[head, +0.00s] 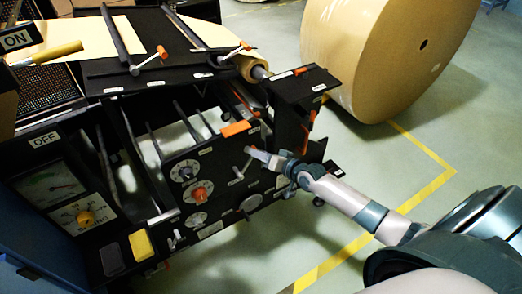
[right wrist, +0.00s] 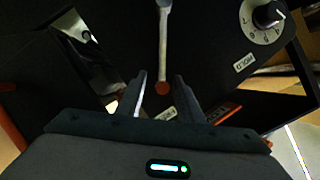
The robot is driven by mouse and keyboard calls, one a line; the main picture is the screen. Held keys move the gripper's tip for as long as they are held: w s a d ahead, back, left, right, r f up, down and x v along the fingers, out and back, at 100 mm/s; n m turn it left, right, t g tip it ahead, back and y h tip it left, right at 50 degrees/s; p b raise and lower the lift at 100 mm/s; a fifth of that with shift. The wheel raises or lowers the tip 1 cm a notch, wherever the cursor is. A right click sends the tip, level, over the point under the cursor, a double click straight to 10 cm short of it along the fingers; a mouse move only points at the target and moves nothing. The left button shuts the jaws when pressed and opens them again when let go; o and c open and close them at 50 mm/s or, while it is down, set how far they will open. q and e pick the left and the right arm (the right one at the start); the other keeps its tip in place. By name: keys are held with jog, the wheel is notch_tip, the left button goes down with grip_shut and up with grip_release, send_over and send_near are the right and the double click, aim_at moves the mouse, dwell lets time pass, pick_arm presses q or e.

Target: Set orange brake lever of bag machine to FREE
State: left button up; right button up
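The brake lever, a grey shaft with an orange-red knob (right wrist: 163,88), sits on the dark panel of the bag machine. In the right wrist view its knob lies between the two fingers of my right gripper (right wrist: 161,78), with a gap on each side. The gripper is open and not closed on the knob. A label reading HOLD (right wrist: 244,62) is right of the lever; another label below the knob is partly hidden by a finger. In the head view my right gripper (head: 254,153) is at the lever's upper end, with the shaft (head: 240,172) slanting down-left. My left gripper is not in view.
Several dials, including an orange one (head: 199,191), are left of the lever. A black shelf (head: 300,84) juts out above my gripper. A large kraft roll (head: 375,50) stands at the back right.

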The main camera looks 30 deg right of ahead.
jog(key=shift+s, duration=0.1)
jog(key=v, duration=1.7)
jog(key=shift+d, duration=0.1)
jog(key=shift+f, duration=0.1)
jog(key=s+a+f+n+g+h, duration=0.15)
jog(key=s+f, duration=0.25)
jog(key=f, duration=0.8)
jog(key=s+a+f+n+g+h, duration=0.1)
jog(key=s+f+g, duration=0.15)
jog(key=f, duration=0.85)
jog(key=s+a+f+n+g, duration=0.4)
jog(key=s+a+f+n, duration=0.1)
jog(key=s+a+f, duration=1)
notch_tip(320, 180, down, 4)
jog(key=shift+s+a+r, duration=0.15)
jog(key=shift+a+r, duration=0.05)
jog(key=shift+a, duration=0.85)
